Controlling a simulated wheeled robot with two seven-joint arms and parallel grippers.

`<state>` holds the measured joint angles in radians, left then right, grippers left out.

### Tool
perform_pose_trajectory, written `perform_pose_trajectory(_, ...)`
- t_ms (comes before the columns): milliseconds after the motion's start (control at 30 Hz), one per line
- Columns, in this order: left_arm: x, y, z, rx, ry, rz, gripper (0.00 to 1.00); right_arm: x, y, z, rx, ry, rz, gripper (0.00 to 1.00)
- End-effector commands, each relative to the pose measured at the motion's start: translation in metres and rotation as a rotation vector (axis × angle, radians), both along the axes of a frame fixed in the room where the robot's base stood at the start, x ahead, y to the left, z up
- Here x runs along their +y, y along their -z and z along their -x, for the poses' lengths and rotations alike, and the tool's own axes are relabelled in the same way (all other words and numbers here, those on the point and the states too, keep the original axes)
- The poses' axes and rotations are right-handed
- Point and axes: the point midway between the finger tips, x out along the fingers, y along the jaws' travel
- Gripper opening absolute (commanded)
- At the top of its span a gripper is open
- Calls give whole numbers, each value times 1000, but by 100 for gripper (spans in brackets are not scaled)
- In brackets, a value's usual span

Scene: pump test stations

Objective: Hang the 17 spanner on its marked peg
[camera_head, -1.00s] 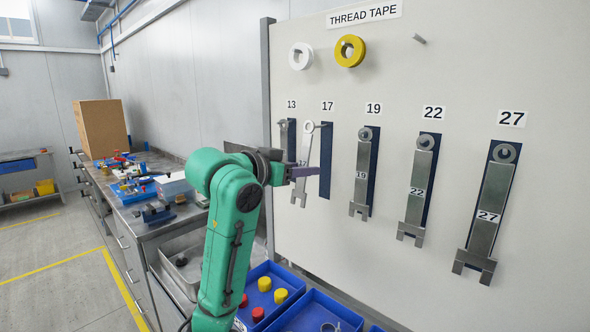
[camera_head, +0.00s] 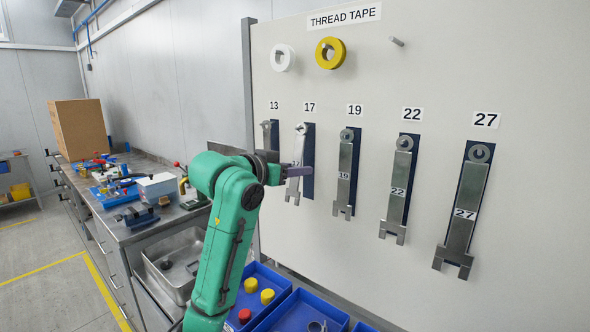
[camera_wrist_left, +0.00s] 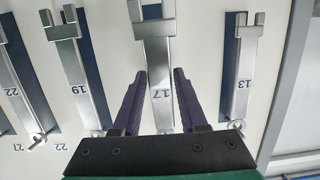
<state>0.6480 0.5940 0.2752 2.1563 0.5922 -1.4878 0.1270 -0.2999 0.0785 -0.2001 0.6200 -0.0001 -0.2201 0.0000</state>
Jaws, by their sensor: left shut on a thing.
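The 17 spanner (camera_head: 300,146) is a silver steel spanner, ring end up and open jaw down. My left gripper (camera_head: 298,171) is shut on its shank, and the purple fingers flank the label "17" in the left wrist view (camera_wrist_left: 161,95). The spanner stands in front of the dark blue outline (camera_head: 309,155) under the 17 sign (camera_head: 309,107), slightly left of its middle and a little tilted. Its ring is close to the top of the outline. I cannot tell whether the ring is around the peg. My right gripper is not in view.
The 13 spanner (camera_wrist_left: 243,75) hangs close beside, left of it in the head view. The 19 (camera_head: 344,170), 22 (camera_head: 397,190) and 27 spanners (camera_head: 465,210) hang to the right. Tape rolls hang above. Blue bins (camera_head: 300,310) and a cluttered bench (camera_head: 150,225) lie below and left.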

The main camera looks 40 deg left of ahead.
Motion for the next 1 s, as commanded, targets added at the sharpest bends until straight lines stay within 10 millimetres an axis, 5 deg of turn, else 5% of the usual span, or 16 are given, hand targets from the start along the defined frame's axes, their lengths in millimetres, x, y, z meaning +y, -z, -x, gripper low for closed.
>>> perform_pose_trajectory(100,0,0,0,-1,0,0,0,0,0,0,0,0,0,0)
perform_pose_trajectory(133,0,0,0,-1,0,0,46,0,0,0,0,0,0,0)
perform_pose_trajectory(200,0,0,0,-1,0,0,73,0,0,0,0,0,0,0)
perform_pose_trajectory(233,0,0,0,-1,0,0,77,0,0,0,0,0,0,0)
perform_pose_trajectory(633,0,-1,10,-2,-1,0,77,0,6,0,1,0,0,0)
perform_pose_trajectory(1000,-3,-21,109,-8,-2,-4,77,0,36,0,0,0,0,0)
